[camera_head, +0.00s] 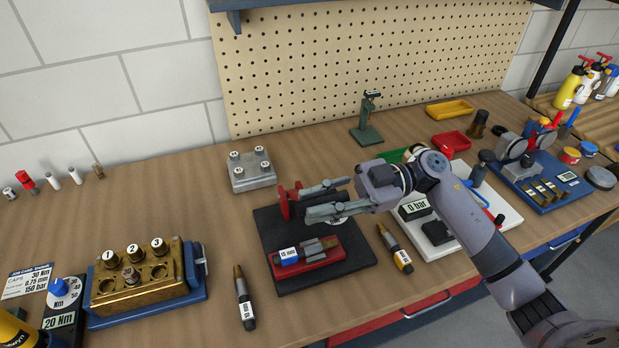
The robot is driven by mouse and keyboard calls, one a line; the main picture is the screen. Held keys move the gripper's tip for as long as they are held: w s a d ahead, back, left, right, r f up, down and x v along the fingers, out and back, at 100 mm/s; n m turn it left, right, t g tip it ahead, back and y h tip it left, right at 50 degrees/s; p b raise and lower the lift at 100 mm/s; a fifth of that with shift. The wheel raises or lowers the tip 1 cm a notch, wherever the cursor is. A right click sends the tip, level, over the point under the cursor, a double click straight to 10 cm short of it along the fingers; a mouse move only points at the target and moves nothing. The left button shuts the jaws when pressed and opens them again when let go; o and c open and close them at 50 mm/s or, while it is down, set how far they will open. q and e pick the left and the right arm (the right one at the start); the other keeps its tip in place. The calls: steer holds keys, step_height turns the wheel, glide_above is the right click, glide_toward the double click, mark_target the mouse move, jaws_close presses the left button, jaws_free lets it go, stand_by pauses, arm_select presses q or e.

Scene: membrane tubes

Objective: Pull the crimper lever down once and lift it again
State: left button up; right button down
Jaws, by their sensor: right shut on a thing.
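The crimper appears to be the unit on the dark base plate (350,262), in the middle of the bench. A red cradle (322,262) on the plate holds a grey tube with a blue-and-white label (287,256). A red upright part (285,205), seemingly the lever's handle, stands at the plate's back left. My right gripper (298,200) reaches in from the right above the plate, with its fingertips at this red part and shut on it. The gripper hides the rest of the lever and part of the crimper behind it. My left gripper is not in view.
A grey block with round caps (252,180) stands just behind the plate. A brass rack (140,285) is to the left. Loose tubes lie on both sides (244,298) (395,248). A white board (500,222) is at right and a green stand (366,132) behind.

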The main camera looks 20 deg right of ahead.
steer(key=s+f+n+b, duration=0.2)
steer(key=f+b, duration=0.2)
steer(key=f, duration=0.1)
steer(key=s+f+n+b, duration=0.2)
steer(key=f+b, duration=0.1)
steer(key=f, duration=0.2)
steer(key=s+f+n+b, duration=0.2)
steer(key=f+b, duration=0.2)
steer(key=f, duration=0.1)
steer(key=shift+s+f+n+b, duration=0.2)
steer(key=shift+s+n+b, duration=0.1)
steer(key=shift+n, duration=0.1)
steer(key=shift+s+f+b, duration=0.15)
steer(key=shift+f+b, duration=0.5)
steer(key=shift+f, duration=0.55)
steer(key=c, duration=1.4)
jaws_free()
steer(key=shift+d, duration=0.1)
steer(key=shift+c, duration=0.2)
steer(key=shift+r, duration=0.25)
step_height(320, 180, up, 10)
